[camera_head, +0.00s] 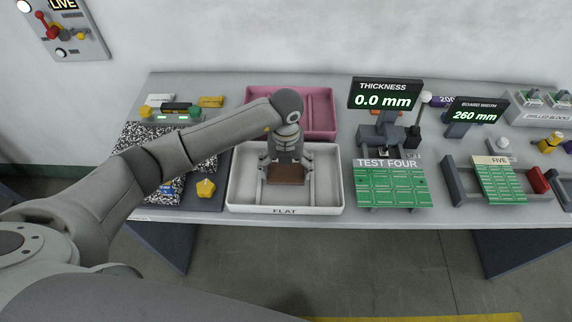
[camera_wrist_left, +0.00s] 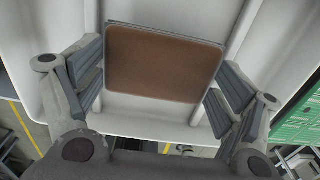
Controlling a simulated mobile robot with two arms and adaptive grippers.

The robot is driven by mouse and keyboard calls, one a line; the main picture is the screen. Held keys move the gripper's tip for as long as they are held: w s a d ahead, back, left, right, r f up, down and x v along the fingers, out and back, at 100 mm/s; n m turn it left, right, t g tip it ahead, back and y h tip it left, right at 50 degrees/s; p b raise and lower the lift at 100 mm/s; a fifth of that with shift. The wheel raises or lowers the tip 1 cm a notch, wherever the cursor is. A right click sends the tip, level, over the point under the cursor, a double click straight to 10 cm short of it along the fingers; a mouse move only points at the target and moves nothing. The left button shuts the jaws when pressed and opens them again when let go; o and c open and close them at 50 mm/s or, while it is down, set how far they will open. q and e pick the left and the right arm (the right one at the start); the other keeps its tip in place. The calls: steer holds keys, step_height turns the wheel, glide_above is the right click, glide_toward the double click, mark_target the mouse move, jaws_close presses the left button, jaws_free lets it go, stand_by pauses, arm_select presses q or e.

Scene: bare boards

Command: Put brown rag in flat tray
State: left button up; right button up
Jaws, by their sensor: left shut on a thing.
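My left gripper (camera_head: 286,178) reaches down over the tray and is shut on the rag, with one finger at each side. In the left wrist view the rag (camera_wrist_left: 165,64) lies between the two finger pads (camera_wrist_left: 160,88), and pale tray surface (camera_wrist_left: 150,123) shows around it. I cannot tell whether the rag touches the tray floor. My right gripper is not in view.
A pink tray (camera_head: 322,110) stands behind the flat tray. A thickness display (camera_head: 384,94) and green boards (camera_head: 392,186) stand to the right. The bench's front edge is close to the flat tray.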

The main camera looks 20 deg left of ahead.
arm_select(q)
steer(key=shift+f, duration=0.2)
steer(key=shift+f, duration=0.1)
steer(key=shift+f+b, duration=0.5)
steer(key=shift+b, duration=0.1)
steer(key=o, duration=0.8)
steer(key=shift+c, duration=0.2)
